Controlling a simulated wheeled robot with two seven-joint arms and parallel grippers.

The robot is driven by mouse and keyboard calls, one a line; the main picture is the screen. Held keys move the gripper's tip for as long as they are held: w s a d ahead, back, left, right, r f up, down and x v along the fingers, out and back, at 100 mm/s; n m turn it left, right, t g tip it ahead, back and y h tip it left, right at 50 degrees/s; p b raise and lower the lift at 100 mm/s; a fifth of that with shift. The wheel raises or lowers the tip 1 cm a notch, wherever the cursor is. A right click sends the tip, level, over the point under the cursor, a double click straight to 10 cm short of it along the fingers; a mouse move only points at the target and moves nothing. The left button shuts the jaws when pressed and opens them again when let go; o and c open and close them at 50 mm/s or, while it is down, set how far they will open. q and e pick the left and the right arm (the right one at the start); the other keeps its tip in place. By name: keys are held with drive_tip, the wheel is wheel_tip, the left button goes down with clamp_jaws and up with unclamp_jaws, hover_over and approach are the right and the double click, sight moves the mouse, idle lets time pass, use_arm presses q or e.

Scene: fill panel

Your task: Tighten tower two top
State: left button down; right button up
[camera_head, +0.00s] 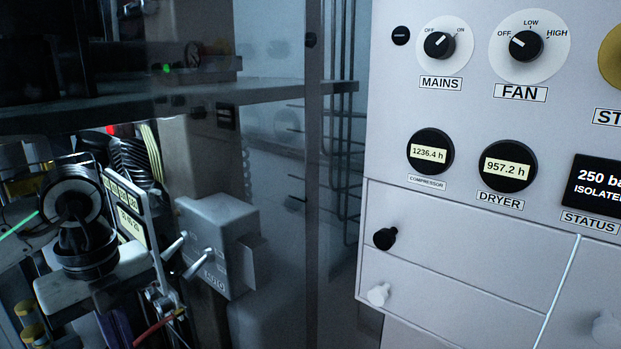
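I see no tower labelled two and no top that I can name as its top.
A grey panel on the right carries a MAINS knob (439,45), a FAN knob (525,46), hour meters (430,153) and a dark status screen (600,185). A black knob (384,238) and white knob (378,294) stick out. A grey lever box (218,247) stands left of it.

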use_arm(q)
wheel_tip(320, 180, down, 6)
drive_tip(key=b, duration=0.4)
drive_tip(key=shift+f+b, duration=0.5)
drive_tip(key=shift+f, duration=0.05)
drive_tip(key=shift+d, duration=0.15)
drive_tip(key=shift+s+d, duration=0.15)
drive_tip(key=shift+d, duration=0.2)
idle(0.3)
drive_tip(key=shift+w+d, duration=0.15)
drive_tip(key=shift+w, duration=0.15)
drive_tip(key=shift+w+d+p, duration=0.15)
drive_tip(key=shift+w+p, duration=0.05)
drive_tip(key=shift+p, duration=0.1)
drive_tip(key=shift+w+d, duration=0.3)
idle(0.3)
